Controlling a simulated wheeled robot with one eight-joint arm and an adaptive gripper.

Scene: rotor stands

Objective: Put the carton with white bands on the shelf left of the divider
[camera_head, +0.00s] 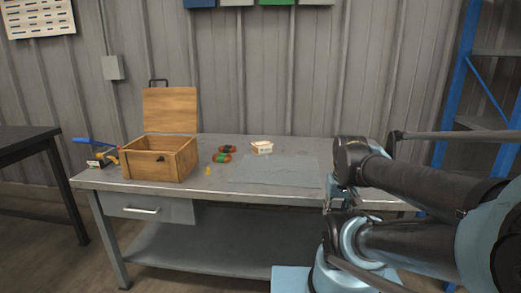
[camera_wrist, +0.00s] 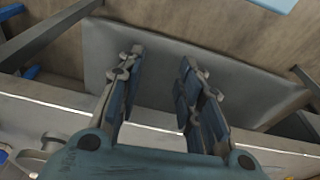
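A small pale box (camera_head: 262,147) with a light top and brownish sides stands on the workbench towards the back. It is too small to tell whether it is the carton with white bands. The bench has a grey lower shelf (camera_head: 215,248), bare where it shows. I see no divider for certain. My gripper (camera_wrist: 159,62) shows in the wrist view with its two fingers apart and nothing between them. Behind the fingers is a bare grey panel (camera_wrist: 240,88). In the head view my arm covers the bench's right end.
An open wooden chest (camera_head: 152,165) stands on the bench top (camera_head: 215,185) at left. A blue-handled tool (camera_head: 95,150) lies beside it. Coloured rings (camera_head: 222,157) and a grey mat (camera_head: 275,172) lie nearer the middle. A blue-framed rack (camera_head: 465,75) stands at right.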

